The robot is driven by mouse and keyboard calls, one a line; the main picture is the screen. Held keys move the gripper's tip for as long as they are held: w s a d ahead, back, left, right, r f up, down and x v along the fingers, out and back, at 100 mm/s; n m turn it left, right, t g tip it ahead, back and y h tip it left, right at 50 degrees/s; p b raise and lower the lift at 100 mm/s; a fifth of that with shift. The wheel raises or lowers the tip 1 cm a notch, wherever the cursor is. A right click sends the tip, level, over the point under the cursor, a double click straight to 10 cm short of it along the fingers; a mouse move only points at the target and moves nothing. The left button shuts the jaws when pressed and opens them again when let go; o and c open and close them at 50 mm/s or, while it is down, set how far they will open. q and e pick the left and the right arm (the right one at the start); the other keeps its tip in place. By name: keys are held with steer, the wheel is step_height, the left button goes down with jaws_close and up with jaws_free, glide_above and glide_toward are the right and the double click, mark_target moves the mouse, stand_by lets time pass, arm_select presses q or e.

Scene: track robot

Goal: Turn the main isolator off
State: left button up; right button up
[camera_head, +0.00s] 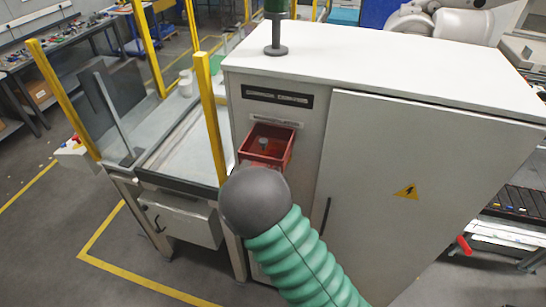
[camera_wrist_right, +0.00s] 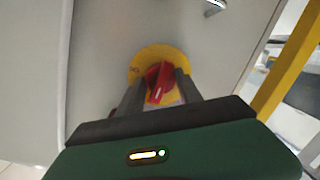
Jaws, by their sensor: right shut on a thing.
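The main isolator (camera_wrist_right: 159,82) shows in the right wrist view as a red rotary handle on a round yellow plate (camera_wrist_right: 144,58) on the grey cabinet face. My right gripper (camera_wrist_right: 160,88) has its two dark fingers on either side of the red handle and is shut on it. The handle looks slightly tilted from upright. In the head view my right arm (camera_head: 300,255), green and ribbed with a dark rounded end, reaches to the cabinet front and hides the isolator and the gripper fingers. My left gripper is in neither view.
The grey cabinet (camera_head: 400,180) has a tall door with a yellow warning triangle (camera_head: 406,191). A red open box (camera_head: 267,147) is mounted above my right arm. Yellow posts (camera_head: 210,115) and a glass-sided conveyor stand close on the left.

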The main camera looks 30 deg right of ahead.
steer(key=shift+a+f+n, duration=0.15)
steer(key=shift+f+n, duration=0.1)
steer(key=shift+n, duration=0.05)
steer(key=o, duration=1.1)
steer(key=shift+c, duration=0.2)
steer(key=shift+o, duration=1.3)
steer(key=shift+w+r, duration=0.1)
steer(key=shift+r, duration=0.05)
steer(key=shift+a, duration=0.15)
